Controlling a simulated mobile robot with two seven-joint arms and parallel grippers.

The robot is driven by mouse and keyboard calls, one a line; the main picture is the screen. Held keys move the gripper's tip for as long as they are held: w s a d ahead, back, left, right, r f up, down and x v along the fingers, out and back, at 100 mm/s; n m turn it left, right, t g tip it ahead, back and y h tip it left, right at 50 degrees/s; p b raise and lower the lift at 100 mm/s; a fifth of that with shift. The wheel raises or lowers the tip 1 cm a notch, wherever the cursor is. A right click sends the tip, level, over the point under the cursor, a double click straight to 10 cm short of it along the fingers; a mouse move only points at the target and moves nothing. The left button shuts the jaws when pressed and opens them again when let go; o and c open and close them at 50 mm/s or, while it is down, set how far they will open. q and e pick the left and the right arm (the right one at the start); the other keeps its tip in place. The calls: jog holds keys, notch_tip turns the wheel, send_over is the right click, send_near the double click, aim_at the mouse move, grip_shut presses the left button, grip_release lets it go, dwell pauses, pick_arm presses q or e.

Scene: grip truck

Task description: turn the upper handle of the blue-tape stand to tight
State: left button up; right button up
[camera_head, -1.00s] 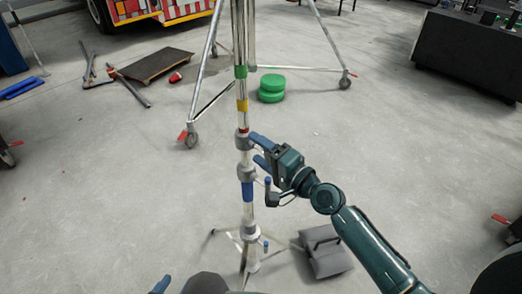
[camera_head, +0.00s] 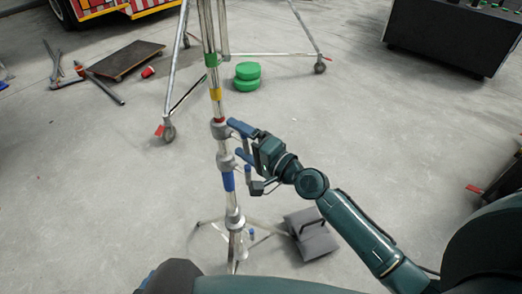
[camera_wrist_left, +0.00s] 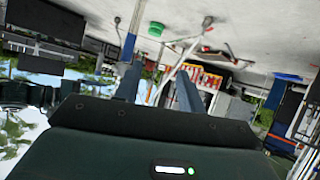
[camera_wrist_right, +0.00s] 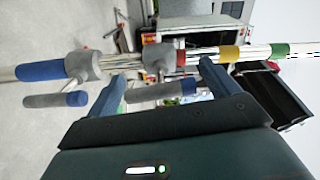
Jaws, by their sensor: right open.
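The blue-tape stand (camera_head: 229,181) is upright, a metal pole with blue, red, yellow and green bands. Its upper collar (camera_wrist_right: 158,60) carries the upper handle (camera_wrist_right: 150,91), a grey bar with a blue end. My right gripper (camera_head: 237,139) is open at the upper collar. In the right wrist view its fingers stand on either side of the upper handle; contact cannot be told. In the head view the gripper hides this handle. The lower handle (camera_wrist_right: 55,99) is outside the fingers, beside the blue band. My left gripper (camera_wrist_left: 157,88) is open and empty, with no stand handle between its fingers.
A grey bag-like weight (camera_head: 312,235) lies right of the stand's base. Behind stand a second wheeled stand (camera_head: 300,25) and green discs (camera_head: 246,78). A dark cart (camera_head: 455,35) is at the back right. Open floor lies to the left.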

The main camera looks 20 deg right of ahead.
pick_arm(q)
jog(key=f+b, duration=0.1)
jog(key=b, duration=0.2)
jog(key=shift+w+d+f+n, duration=0.1)
jog(key=shift+w+f+n, duration=0.05)
jog(key=shift+f+n, duration=0.2)
pick_arm(e)
jog(key=v, duration=1.2)
